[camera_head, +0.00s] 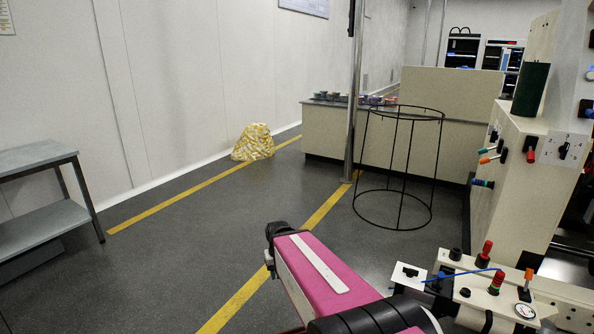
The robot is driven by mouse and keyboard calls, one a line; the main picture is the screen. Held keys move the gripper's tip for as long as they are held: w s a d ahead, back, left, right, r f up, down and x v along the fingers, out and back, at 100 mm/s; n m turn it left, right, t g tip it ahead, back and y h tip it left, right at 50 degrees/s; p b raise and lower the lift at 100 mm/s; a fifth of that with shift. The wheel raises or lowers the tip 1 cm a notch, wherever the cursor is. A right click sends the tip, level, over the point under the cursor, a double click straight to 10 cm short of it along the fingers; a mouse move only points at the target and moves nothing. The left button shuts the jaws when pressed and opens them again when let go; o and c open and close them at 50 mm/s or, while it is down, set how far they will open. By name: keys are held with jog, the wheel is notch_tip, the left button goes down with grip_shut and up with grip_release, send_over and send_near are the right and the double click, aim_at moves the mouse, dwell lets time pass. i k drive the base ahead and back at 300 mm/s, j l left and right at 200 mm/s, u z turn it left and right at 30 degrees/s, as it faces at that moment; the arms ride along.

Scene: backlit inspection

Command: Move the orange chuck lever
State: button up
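Two orange-ended controls show in the head view. One is a small orange-tipped lever (485,160) on the left side of the beige machine housing, just below a green-tipped one. The other is an upright orange-topped handle (528,275) on the pale machine part at the lower right, beside a round gauge. I cannot tell which is the chuck lever. My gripper is not in view. A pink and black arm link, which seems to be mine, rises from the bottom middle, left of the machine and apart from both orange controls.
The beige machine (522,190) fills the right side, with red-tipped levers and a blue cable (465,273). A black wire ring stand (404,180), metal post (354,90) and low counter (330,137) stand beyond. A grey bench (40,155) is left. Floor between is clear.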

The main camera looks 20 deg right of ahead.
aim_at(529, 273)
jog(key=i+j+z, duration=0.1)
jog(key=i+z, duration=0.15)
jog(key=z, duration=0.25)
jog(key=i+j+z, duration=0.15)
jog(key=z, duration=0.35)
jog(key=i+j+z, duration=0.25)
jog(key=z, duration=0.25)
jog(key=i+j+z, duration=0.1)
jog(key=j+z, duration=0.4)
jog(key=i+j+z, duration=0.15)
jog(key=z, duration=0.3)
jog(key=i+j+z, duration=0.1)
jog(key=j+z, duration=0.65)
jog(key=z, duration=0.15)
jog(key=j+z, duration=0.75)
jog(key=j, duration=0.3)
jog(key=i+j, duration=0.15)
jog(key=i, duration=0.25)
jog(key=i+j+z, duration=0.1)
jog(key=i, duration=0.3)
